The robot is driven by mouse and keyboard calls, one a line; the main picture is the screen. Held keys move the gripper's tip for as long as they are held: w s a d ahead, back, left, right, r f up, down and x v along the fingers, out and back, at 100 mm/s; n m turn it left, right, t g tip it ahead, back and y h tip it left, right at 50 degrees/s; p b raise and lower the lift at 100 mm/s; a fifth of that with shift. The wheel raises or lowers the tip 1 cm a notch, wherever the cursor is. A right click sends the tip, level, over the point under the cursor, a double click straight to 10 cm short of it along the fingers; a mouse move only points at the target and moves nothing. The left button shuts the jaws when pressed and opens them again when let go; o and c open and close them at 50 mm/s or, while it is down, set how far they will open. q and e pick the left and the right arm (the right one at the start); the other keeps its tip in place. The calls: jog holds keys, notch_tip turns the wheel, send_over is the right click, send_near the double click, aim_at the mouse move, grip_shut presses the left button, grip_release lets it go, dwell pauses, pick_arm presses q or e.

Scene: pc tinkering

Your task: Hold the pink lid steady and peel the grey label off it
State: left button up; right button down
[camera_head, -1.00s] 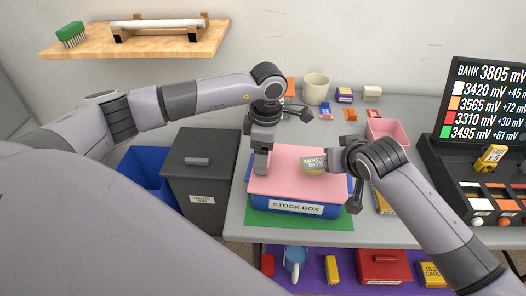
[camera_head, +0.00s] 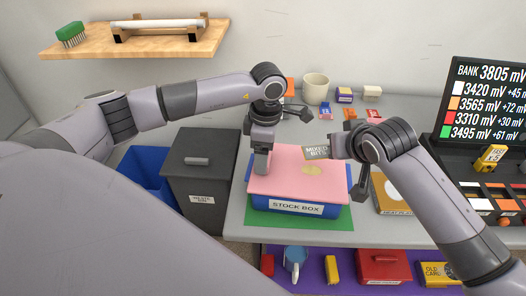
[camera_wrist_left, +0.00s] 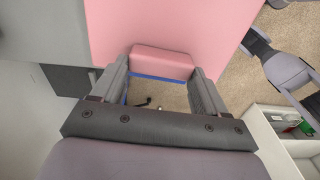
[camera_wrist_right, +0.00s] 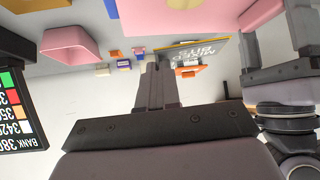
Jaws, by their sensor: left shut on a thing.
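The pink lid (camera_head: 290,186) lies on the blue stock box (camera_head: 335,206). My left gripper (camera_head: 261,168) is shut on a raised pink part of the lid, seen between its fingers in the left wrist view (camera_wrist_left: 163,63). The grey label (camera_head: 317,152), reading "MIXED BITS", is off the lid surface, above its back right part. My right gripper (camera_wrist_right: 155,75) is shut on the label's edge; its fingertips are partly hidden in the head view. A tan patch (camera_head: 312,170) shows on the lid, also in the right wrist view (camera_wrist_right: 183,4).
The box stands on a green mat (camera_head: 300,223). A dark grey bin (camera_head: 197,175) is to the left, a voltage display (camera_head: 490,95) to the right. A cup (camera_head: 315,88) and small coloured parts stand behind. A lower shelf holds several items.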

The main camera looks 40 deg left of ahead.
jog(key=shift+r, duration=0.8)
pick_arm(q)
jog(key=o, duration=1.2)
jog(key=shift+r, duration=0.1)
jog(key=r, duration=1.1)
jog(key=shift+w+d+r, duration=0.15)
jog(key=shift+d+r, duration=0.15)
jog(key=shift+r, duration=0.1)
pick_arm(e)
jog(key=shift+d+f, duration=0.1)
